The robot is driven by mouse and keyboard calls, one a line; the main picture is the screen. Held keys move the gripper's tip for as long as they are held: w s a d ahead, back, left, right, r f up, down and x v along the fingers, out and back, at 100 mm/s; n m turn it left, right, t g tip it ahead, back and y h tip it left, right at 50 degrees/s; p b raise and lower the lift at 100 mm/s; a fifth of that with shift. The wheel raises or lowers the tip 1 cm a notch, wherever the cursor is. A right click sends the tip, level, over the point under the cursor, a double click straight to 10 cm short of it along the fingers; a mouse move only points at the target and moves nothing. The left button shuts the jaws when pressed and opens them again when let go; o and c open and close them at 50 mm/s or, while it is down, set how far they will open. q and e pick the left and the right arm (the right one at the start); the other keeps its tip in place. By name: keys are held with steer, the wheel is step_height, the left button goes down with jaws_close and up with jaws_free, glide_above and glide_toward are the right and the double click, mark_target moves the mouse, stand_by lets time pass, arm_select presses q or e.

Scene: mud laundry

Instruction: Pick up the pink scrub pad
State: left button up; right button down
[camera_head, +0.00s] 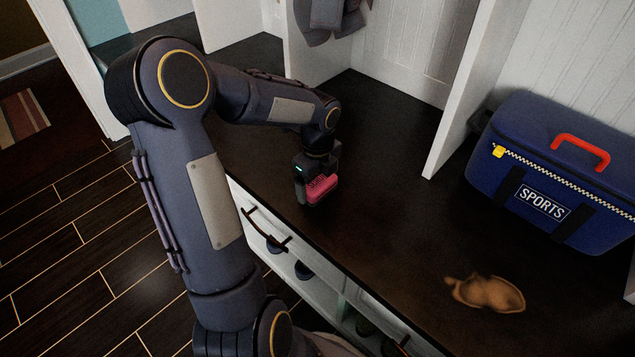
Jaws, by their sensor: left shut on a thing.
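The pink scrub pad (321,188) shows at the jaws of my left gripper (307,192), over the dark bench top (390,220) near its front edge. My left arm comes in from the left and the gripper points down. The gripper is shut on the pad, and its body hides part of the pad. I cannot tell whether the pad still touches the bench top. My right gripper is not in view.
A blue sports bag (545,205) with a red handle stands at the right. White dividers (455,100) rise behind. Drawers and cubbies (290,262) are below the front edge.

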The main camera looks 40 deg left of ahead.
mark_target(318, 180)
arm_select(q)
step_height(318, 180, up, 3)
steer(key=shift+r+p, duration=0.1)
steer(key=shift+p, duration=0.6)
steer(key=s+d+r+p, duration=0.1)
steer(key=s+r+p, duration=0.2)
steer(key=s, duration=0.4)
steer(key=s+d+r+p, duration=0.1)
steer(key=s+r+p, duration=0.2)
steer(key=s+r, duration=0.3)
steer(key=shift+s+d+r, duration=0.3)
steer(key=shift+s+d, duration=0.05)
steer(key=shift+s, duration=0.05)
